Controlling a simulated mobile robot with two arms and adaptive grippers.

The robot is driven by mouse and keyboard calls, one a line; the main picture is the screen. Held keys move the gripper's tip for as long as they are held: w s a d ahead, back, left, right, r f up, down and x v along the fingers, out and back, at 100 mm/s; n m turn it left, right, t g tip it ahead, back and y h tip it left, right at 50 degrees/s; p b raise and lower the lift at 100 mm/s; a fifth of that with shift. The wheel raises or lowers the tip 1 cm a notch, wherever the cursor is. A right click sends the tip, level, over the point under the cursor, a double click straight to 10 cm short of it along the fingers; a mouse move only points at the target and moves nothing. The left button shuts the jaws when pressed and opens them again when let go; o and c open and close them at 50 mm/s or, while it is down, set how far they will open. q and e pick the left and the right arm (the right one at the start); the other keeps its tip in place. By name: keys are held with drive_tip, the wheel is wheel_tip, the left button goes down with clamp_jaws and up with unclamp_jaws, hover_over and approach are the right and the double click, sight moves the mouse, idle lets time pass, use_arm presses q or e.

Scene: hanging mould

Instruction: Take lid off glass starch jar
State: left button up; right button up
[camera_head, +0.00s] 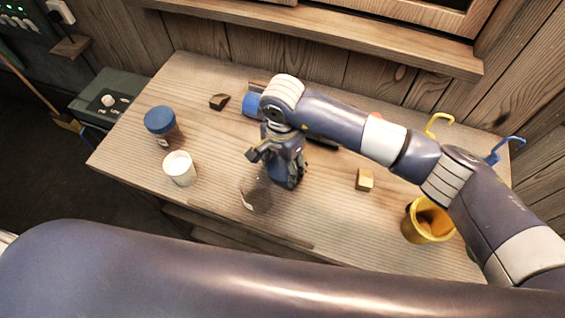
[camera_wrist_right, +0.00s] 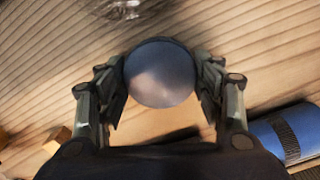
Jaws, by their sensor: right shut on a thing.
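The clear glass jar (camera_head: 256,195) stands on the table with a small white label, just left of my right gripper (camera_head: 289,180). Part of the glass also shows at the top edge of the right wrist view (camera_wrist_right: 122,8), apart from the fingers. My right gripper is shut on a round, smooth, blue-grey lid (camera_wrist_right: 162,74), with one finger on each side of it. In the head view the gripper mostly hides this lid, and its height above the table is hard to tell. My left gripper is not in view.
A jar with a blue lid (camera_head: 159,119) and a white cup (camera_head: 179,168) stand at the left. A wooden block (camera_head: 364,179) and a yellow bucket (camera_head: 428,220) are at the right. A blue cylinder (camera_wrist_right: 287,134) lies behind my gripper. Front-centre table is clear.

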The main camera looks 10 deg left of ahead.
drive_tip(key=shift+s+f, duration=0.15)
drive_tip(key=shift+f, duration=0.4)
drive_tip(key=shift+f, duration=0.2)
drive_tip(key=o, duration=1.2)
drive_tip(key=shift+c, duration=0.2)
drive_tip(key=shift+r, duration=0.1)
